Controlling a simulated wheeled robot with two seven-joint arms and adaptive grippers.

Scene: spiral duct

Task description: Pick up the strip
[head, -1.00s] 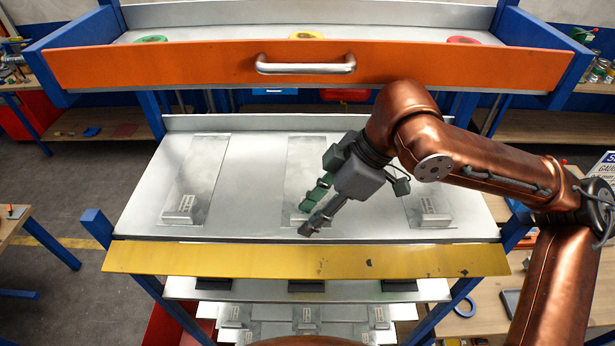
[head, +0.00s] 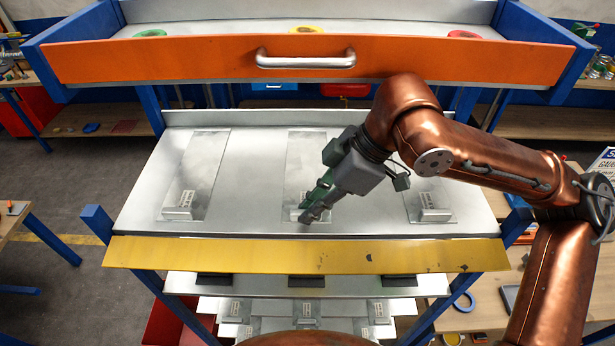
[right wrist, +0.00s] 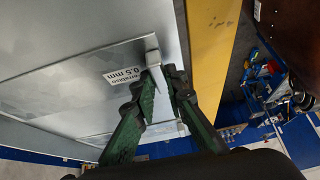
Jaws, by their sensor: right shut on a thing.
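Three thin grey metal strips lie on the metal shelf (head: 255,165), each with a small raised, labelled piece at its front end. The middle strip (head: 306,160) is partly covered by my right gripper (head: 309,213), whose fingertips are at its front end. In the right wrist view, the green fingers of my right gripper (right wrist: 160,80) are shut on the narrow raised edge of the strip (right wrist: 75,92), beside a white label reading "0.5 mm". The strip appears to lie flat on the shelf. My left gripper is not in view.
The left strip (head: 208,160) and right strip (head: 432,205) lie to either side. A yellow front rail (head: 300,256) runs below the shelf edge. An orange drawer front (head: 200,62) with a metal handle is above. Lower shelves hold more metal pieces.

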